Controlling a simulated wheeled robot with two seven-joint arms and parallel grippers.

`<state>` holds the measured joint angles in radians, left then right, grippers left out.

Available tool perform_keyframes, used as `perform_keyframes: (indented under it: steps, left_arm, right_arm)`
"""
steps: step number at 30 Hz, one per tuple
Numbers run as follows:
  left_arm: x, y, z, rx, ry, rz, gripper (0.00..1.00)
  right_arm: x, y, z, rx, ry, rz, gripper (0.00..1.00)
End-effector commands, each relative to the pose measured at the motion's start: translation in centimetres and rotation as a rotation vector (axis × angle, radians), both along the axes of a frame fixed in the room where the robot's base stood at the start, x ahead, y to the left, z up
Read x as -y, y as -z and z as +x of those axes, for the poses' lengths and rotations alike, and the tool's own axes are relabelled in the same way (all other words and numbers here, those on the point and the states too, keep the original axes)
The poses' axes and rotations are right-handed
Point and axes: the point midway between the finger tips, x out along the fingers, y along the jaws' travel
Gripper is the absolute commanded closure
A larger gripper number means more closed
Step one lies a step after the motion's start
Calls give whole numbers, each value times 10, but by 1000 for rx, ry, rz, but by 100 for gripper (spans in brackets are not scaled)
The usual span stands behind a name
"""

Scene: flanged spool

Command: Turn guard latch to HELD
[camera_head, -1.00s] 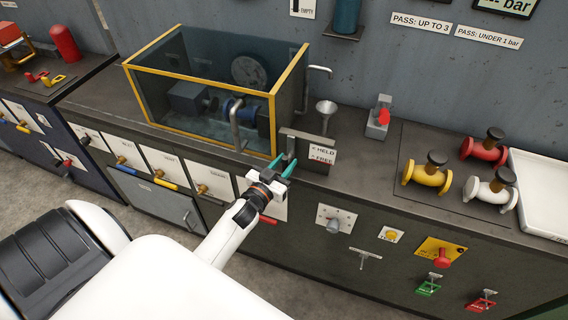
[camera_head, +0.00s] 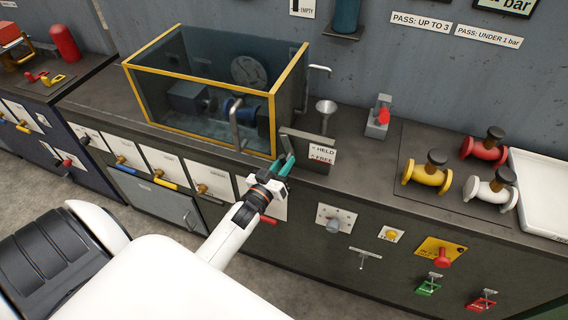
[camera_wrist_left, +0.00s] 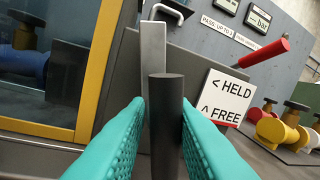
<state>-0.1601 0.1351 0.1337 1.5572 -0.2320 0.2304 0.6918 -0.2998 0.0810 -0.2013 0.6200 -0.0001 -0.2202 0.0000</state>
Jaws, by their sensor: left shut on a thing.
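The guard latch's black grip (camera_wrist_left: 166,115) stands upright between my left gripper's teal fingers in the left wrist view. My left gripper (camera_head: 283,165) is shut on this grip at the front of the bench. In the head view the fingers largely hide it. A light grey metal bar (camera_wrist_left: 153,60) rises just behind the grip. The white label (camera_head: 322,154) right of the latch reads HELD with a left-pointing arrow and FREE with an up-pointing arrow. The yellow-edged guard box (camera_head: 200,95) stands left of the latch. My right gripper is not in view.
A funnel (camera_head: 326,108) and a grey block with a red part (camera_head: 379,118) stand to the right. Several flanged spools, including a yellow one (camera_head: 427,175), lie farther right near a white tray (camera_head: 545,190). Knobs and handles line the bench front.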

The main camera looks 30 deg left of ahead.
Motion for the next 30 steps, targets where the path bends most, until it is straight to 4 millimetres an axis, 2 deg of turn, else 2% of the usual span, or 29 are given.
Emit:
perform_keyframes:
  steps: [30]
  left_arm:
    - [1,6,0,225,1,-929,100]
  right_arm:
    - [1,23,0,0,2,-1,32]
